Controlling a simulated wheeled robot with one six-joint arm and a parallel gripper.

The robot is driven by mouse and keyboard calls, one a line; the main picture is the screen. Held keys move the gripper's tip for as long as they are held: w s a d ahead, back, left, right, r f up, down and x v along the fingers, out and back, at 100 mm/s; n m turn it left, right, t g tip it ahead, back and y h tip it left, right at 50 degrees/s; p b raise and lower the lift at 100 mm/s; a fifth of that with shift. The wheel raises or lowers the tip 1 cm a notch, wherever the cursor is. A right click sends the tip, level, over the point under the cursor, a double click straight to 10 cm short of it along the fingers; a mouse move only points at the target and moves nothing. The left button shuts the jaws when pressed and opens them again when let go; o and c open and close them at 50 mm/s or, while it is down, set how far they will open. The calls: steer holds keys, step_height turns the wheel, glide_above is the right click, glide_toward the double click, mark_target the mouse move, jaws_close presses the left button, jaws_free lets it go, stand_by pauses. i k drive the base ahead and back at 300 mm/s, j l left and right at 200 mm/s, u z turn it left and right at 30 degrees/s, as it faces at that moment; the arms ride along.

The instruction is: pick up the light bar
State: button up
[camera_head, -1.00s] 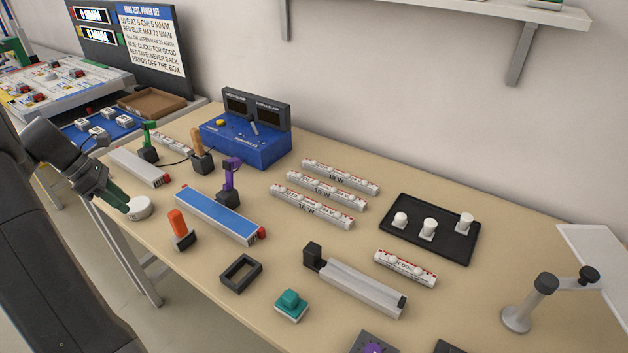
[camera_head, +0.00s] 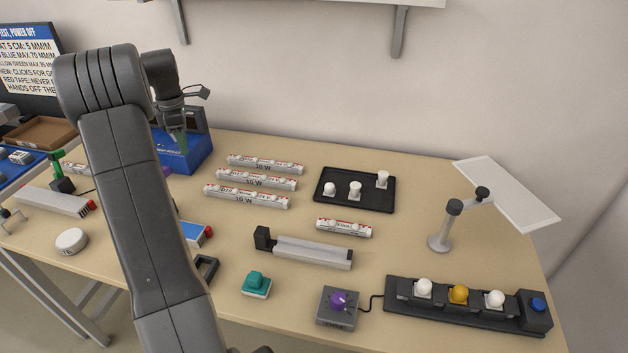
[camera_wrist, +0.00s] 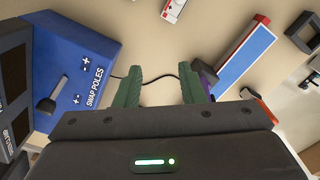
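Three white bars with red markings and wattage print lie in parallel: a back bar (camera_head: 265,164), a middle bar (camera_head: 256,180) and a front bar (camera_head: 245,196). A shorter white bar (camera_head: 344,228) lies apart, right of them. I cannot tell which one is the light bar. My gripper (camera_head: 180,143) is raised in front of the blue box (camera_head: 187,158), left of the three bars. In the wrist view the green fingers (camera_wrist: 160,88) are apart with nothing between them. A piece of a white bar (camera_wrist: 174,9) shows at that view's top.
A blue-topped bar (camera_head: 197,234) is mostly hidden behind my arm. A black tray (camera_head: 355,204) with white knobs stands right of the bars. A grey channel (camera_head: 312,251), a teal button (camera_head: 257,284) and a black lamp strip (camera_head: 465,311) lie nearer the front.

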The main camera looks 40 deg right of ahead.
mark_target(281, 183)
steer(key=i+j+z, duration=0.15)
steer(key=j+z, duration=0.25)
steer(key=i+j+z, duration=0.1)
steer(key=j+z, duration=0.25)
steer(key=i+j+z, duration=0.1)
steer(key=j+z, duration=0.3)
steer(key=l, duration=0.1)
